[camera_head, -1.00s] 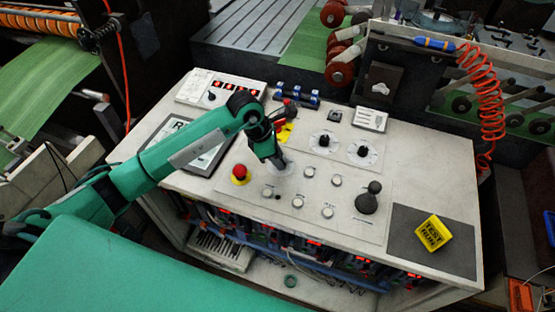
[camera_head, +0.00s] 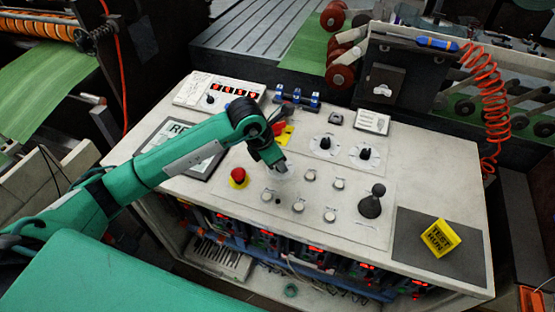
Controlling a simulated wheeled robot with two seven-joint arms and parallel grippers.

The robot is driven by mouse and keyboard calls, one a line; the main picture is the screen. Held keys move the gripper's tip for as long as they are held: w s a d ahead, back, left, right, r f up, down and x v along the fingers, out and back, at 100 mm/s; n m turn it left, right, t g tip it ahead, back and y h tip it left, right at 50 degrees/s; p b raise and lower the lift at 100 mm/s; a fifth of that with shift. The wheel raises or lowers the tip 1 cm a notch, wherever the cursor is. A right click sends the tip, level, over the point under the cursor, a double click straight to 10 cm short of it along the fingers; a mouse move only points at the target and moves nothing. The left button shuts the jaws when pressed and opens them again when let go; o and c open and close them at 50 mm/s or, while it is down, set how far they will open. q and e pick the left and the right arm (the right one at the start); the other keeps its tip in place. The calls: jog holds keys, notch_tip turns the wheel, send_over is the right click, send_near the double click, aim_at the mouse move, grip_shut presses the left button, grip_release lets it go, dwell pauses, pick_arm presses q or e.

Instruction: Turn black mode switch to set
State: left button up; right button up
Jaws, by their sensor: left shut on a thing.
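My left gripper (camera_head: 281,170) points down onto the white control panel (camera_head: 240,215) from the upper left. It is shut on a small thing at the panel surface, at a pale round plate. The fingers and wrist hide that thing, so I cannot see the black mode switch or which way it points. Two other black knobs on white round dials, the left one (camera_head: 325,143) and the right one (camera_head: 366,154), stand to the right, clear of the gripper. My right gripper is not in view.
A red mushroom button (camera_head: 238,175) on a yellow base is left of the gripper. Several white push buttons (camera_head: 298,206) lie in front. A black joystick (camera_head: 371,203) and a yellow TEST RUN block (camera_head: 438,237) are at the right. Blue switches (camera_head: 297,97) are behind.

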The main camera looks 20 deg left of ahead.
pick_arm(q)
jog(key=o, duration=1)
jog(key=shift+r, duration=0.1)
jog(key=b+v, duration=0.3)
jog(key=v, duration=1)
jog(key=shift+s+r, duration=0.1)
jog(key=shift+r, duration=0.25)
